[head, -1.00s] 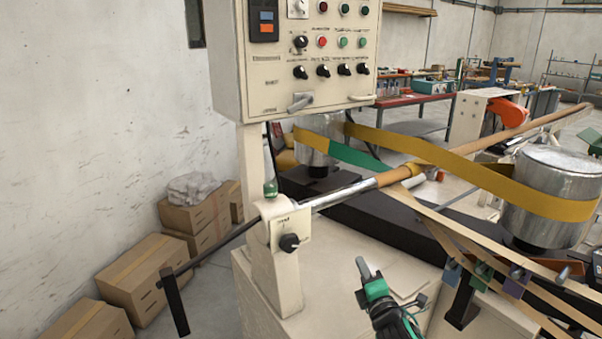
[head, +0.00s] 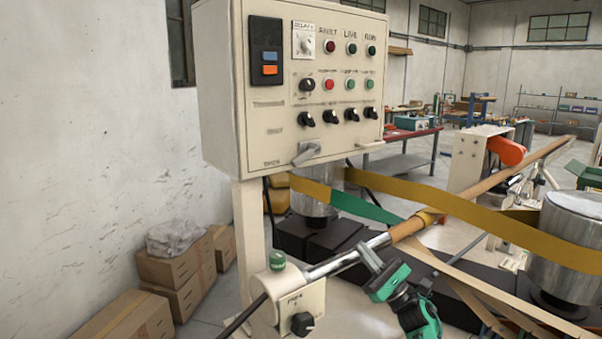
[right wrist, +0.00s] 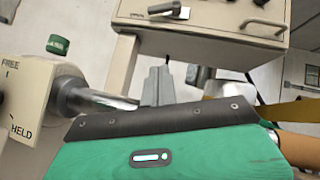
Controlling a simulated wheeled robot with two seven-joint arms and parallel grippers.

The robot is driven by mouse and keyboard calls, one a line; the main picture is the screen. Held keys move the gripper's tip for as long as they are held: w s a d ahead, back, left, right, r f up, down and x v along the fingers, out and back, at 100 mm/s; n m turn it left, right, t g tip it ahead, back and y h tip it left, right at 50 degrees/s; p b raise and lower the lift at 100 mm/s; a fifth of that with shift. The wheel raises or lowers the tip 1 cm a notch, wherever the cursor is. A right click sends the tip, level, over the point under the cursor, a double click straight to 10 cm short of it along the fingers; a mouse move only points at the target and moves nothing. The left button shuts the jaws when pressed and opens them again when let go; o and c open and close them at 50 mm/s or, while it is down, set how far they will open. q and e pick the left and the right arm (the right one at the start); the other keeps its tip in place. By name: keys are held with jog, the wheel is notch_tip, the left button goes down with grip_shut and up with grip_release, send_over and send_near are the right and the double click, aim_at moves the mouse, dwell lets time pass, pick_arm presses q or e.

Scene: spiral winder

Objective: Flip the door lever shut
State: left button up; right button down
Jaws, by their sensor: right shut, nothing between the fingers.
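The door lever (head: 307,152) is a small grey handle low on the front of the cream control cabinet (head: 222,95). It lies slanted, nearly level, in the head view. The lever also shows at the top of the right wrist view (right wrist: 168,10), above the fingers. My right gripper (head: 367,256), green and black with grey fingers, is below and to the right of the lever, clearly apart from it. Its fingers (right wrist: 158,86) are together and hold nothing. My left gripper is out of view.
A steel shaft with a brown tube (head: 405,229) runs close by my right gripper. The FREE/HELD knob (head: 302,323) and green button (head: 277,260) stand below the cabinet. Yellow belt (head: 470,215) crosses to the metal drum (head: 568,255). Air before the cabinet is clear.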

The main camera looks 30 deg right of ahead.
aim_at(304, 155)
jog(key=shift+s+r, duration=0.1)
jog(key=shift+s, duration=0.05)
